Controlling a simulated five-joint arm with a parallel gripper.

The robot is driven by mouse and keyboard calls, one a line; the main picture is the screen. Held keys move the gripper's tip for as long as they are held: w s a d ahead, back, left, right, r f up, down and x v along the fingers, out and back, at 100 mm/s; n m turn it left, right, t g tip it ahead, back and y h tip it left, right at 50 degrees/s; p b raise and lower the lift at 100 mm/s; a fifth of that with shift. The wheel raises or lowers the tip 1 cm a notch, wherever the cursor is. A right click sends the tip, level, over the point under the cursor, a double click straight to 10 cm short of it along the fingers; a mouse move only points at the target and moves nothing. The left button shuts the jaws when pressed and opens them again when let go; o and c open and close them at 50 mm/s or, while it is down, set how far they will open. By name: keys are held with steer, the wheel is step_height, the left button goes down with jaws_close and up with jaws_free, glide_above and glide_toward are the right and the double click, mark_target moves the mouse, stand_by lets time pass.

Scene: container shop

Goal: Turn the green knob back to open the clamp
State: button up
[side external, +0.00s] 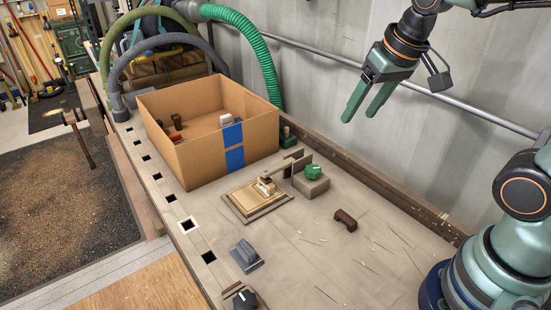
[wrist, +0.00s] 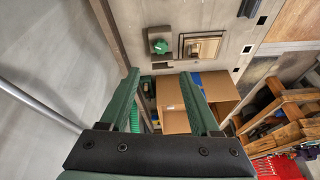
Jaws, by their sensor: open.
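The green knob (side external: 314,171) sits on a grey block, the clamp body (side external: 311,187), on the bench. An upright grey plate stands just behind it. In the wrist view the green knob (wrist: 160,46) shows ahead of the fingertips, on its grey base. My gripper (side external: 362,117) is open and empty, raised well above the bench and to the right of the knob, near the wall. In the wrist view my gripper (wrist: 160,76) shows two green fingers spread apart, with nothing between them at the tips.
An open cardboard box (side external: 205,165) with blue tape stands left of the clamp. A wooden tray (side external: 240,210) lies beside the clamp. A grey pipe (side external: 320,55) runs along the wall.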

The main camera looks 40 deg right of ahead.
steer(key=w+f+m+g, duration=0.2)
steer(key=w+f+m, duration=0.15)
steer(key=w, duration=0.35)
steer(key=m+g, duration=0.2)
steer(key=m, duration=0.1)
glide_toward(313, 167)
step_height(313, 167, down, 9)
steer(key=shift+w+r, duration=0.1)
steer(key=shift+r, duration=0.05)
jaws_close()
